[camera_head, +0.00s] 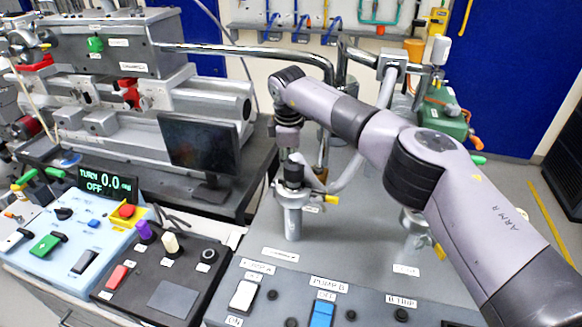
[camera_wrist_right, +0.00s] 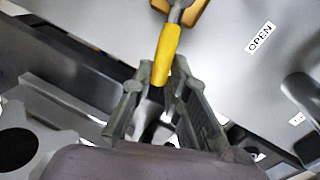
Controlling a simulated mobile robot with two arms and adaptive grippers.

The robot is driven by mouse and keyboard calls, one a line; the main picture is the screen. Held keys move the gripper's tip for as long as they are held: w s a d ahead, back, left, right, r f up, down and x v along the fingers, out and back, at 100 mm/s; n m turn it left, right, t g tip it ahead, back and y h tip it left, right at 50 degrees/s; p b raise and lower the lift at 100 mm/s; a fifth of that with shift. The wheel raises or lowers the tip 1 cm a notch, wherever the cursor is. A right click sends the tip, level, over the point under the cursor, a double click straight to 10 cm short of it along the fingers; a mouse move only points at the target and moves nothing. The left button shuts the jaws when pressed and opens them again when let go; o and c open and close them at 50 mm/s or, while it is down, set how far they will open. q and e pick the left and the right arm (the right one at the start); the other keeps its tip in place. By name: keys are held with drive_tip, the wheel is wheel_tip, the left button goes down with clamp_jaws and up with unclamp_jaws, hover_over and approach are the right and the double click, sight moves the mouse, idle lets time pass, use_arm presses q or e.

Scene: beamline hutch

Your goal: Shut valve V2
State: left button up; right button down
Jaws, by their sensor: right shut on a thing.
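A valve with a grey post (camera_head: 291,222) stands on the grey bench in the head view, and a yellow tip (camera_head: 332,199) shows beside it. My right gripper (camera_head: 303,180) points down over this valve. In the right wrist view a yellow lever handle (camera_wrist_right: 167,54) lies between the fingertips of my right gripper (camera_wrist_right: 162,82), which is shut on it. A label reading OPEN (camera_wrist_right: 261,38) is right of the handle. A second valve (camera_head: 414,228) with a yellow handle end (camera_head: 439,252) stands to the right. No V2 label is legible. My left gripper is out of view.
A pump panel (camera_head: 270,304) with a white switch (camera_head: 243,296) and a blue switch (camera_head: 321,314) is in front. A control box (camera_head: 165,270) and a display (camera_head: 107,184) reading TURN 0.0 OFF are left. A dark monitor (camera_head: 198,143) and chrome pipes (camera_head: 235,50) stand behind.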

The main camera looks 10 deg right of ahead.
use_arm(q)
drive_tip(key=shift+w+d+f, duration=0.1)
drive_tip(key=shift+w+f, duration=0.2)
use_arm(e)
drive_tip(key=shift+w+d+r+m, duration=0.1)
drive_tip(key=shift+w+d+m, duration=0.1)
drive_tip(key=shift+w+m, duration=0.95)
drive_tip(key=shift+s+m+h, duration=0.15)
drive_tip(key=shift+m+h, duration=0.1)
drive_tip(key=shift+h, duration=0.05)
drive_tip(key=c, duration=1.6)
unclamp_jaws()
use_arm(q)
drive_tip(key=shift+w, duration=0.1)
use_arm(e)
drive_tip(key=shift+o, duration=0.2)
drive_tip(key=d+v, duration=0.1)
drive_tip(key=v, duration=1)
drive_tip(key=shift+a+r, duration=0.4)
drive_tip(key=shift+a, duration=0.05)
